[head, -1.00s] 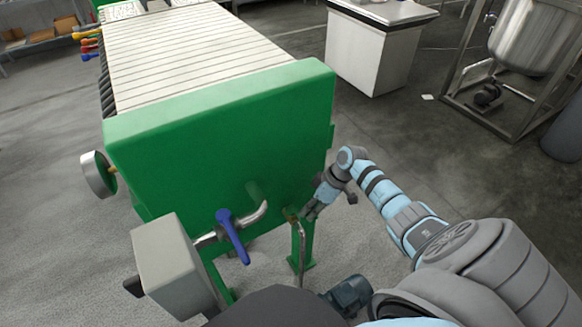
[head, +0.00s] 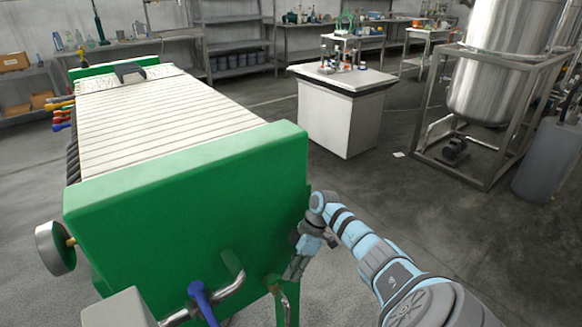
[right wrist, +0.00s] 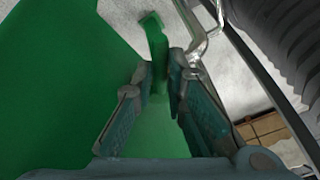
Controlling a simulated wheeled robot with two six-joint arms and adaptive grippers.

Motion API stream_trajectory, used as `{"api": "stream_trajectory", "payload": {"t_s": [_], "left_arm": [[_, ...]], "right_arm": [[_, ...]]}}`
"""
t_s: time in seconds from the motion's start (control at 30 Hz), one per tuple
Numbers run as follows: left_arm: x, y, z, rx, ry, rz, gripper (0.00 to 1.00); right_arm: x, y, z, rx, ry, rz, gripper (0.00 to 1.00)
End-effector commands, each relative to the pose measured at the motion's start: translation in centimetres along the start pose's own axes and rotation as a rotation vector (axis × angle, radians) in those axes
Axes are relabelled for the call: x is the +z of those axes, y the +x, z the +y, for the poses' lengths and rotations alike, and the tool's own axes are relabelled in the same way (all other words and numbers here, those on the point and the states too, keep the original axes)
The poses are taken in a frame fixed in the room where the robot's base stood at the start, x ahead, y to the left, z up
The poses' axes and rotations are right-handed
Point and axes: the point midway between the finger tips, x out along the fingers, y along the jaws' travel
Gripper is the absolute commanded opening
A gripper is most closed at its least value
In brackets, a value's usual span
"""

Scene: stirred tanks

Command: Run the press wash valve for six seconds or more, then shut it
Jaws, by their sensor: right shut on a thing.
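The green end plate of the press (head: 185,225) fills the left of the head view. A bent metal pipe (head: 286,303) with a small valve (head: 272,285) is at its lower right edge. My right gripper (head: 291,272) is beside that valve, pointing down. The metal pipe also shows there (right wrist: 197,45). The handle's angle and any water flow cannot be told. My left gripper is not in view.
A blue-handled valve (head: 203,303) sits on a pipe left of my gripper. A round gauge (head: 55,248) is at the plate's left edge. A white cabinet (head: 345,120) and a framed steel tank (head: 490,80) stand behind.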

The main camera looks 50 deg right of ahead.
Motion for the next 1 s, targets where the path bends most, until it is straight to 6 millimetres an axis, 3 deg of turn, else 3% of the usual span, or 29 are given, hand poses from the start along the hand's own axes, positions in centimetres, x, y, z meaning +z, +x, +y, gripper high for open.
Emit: {"api": "stream_trajectory", "payload": {"t_s": [0.07,0.1,0.23,0.57,0.67,1.0], "left_arm": [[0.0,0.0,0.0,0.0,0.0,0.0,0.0],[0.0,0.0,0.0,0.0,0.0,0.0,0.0],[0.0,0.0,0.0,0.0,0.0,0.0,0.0],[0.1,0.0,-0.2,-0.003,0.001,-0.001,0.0],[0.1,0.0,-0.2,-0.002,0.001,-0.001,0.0],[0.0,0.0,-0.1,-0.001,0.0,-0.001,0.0]], "right_arm": [[0.0,0.0,0.0,-0.001,0.001,-0.001,0.0],[0.0,0.1,0.0,-0.001,0.001,-0.001,0.14],[0.0,0.1,0.0,-0.001,0.001,-0.001,0.33],[0.0,-0.4,0.0,0.001,0.001,-0.001,0.33],[0.1,-1.9,0.1,0.003,0.001,-0.001,0.33],[0.0,-10.6,0.1,0.002,0.001,-0.001,0.33]]}}
